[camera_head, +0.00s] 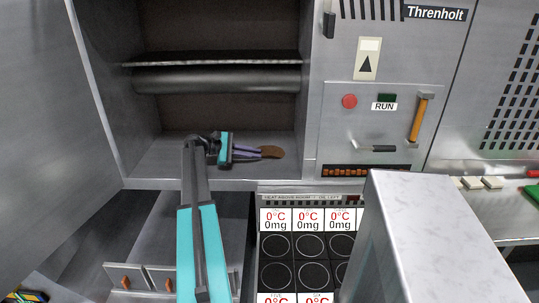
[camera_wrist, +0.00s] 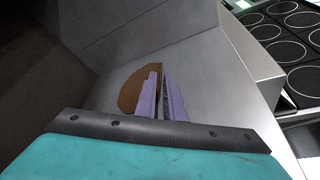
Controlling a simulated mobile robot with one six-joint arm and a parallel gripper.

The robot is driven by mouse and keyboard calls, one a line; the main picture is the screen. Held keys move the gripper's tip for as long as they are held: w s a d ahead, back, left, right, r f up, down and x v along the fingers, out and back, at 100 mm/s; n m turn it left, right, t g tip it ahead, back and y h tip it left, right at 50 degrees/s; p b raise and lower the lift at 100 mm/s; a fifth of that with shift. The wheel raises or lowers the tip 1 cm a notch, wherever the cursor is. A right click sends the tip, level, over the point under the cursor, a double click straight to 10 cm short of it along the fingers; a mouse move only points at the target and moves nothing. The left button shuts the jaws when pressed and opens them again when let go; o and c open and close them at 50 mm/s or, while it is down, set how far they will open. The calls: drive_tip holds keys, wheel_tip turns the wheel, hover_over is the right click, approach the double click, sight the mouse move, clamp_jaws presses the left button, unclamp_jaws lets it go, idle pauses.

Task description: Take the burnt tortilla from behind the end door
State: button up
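The burnt tortilla (camera_head: 271,152) is a thin dark brown piece just past my fingertips, low inside the open compartment. In the wrist view the tortilla (camera_wrist: 133,88) shows a rounded left edge and a straight right edge. My gripper (camera_head: 259,151) reaches in from the left, its purple fingers pointing right. In the wrist view my gripper (camera_wrist: 160,80) shows a narrow gap between the fingers. The left finger covers part of the tortilla and its straight edge runs along the gap. Contact with it is not clear. The door (camera_head: 45,90) stands open at the left.
A shelf (camera_head: 215,63) and a dark roller (camera_head: 215,82) cross the compartment above my gripper. A control panel (camera_head: 370,95) adjoins its right side. Below are round dark pads with readouts (camera_head: 308,218). A pale block (camera_head: 435,235) stands at front right.

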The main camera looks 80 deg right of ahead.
sight(266, 161)
drive_tip(key=shift+s, duration=0.1)
drive_tip(key=shift+p+x, duration=0.3)
drive_tip(key=shift+x, duration=2.25)
drive_tip(key=shift+s+a+r, duration=0.1)
drive_tip(key=shift+a, duration=0.1)
clamp_jaws()
drive_tip(key=shift+r, duration=0.1)
drive_tip(key=shift+r, duration=0.85)
drive_tip(key=shift+a+r, duration=0.25)
drive_tip(key=shift+r, duration=0.6)
drive_tip(key=w+a, duration=0.3)
drive_tip(key=a, duration=0.3)
drive_tip(key=w+a+r+b, duration=0.1)
drive_tip(key=w+a, duration=0.3)
drive_tip(key=a, duration=0.3)
drive_tip(key=shift+w+a+r, duration=0.2)
drive_tip(key=shift+w+a, duration=0.05)
drive_tip(key=shift+a, duration=0.1)
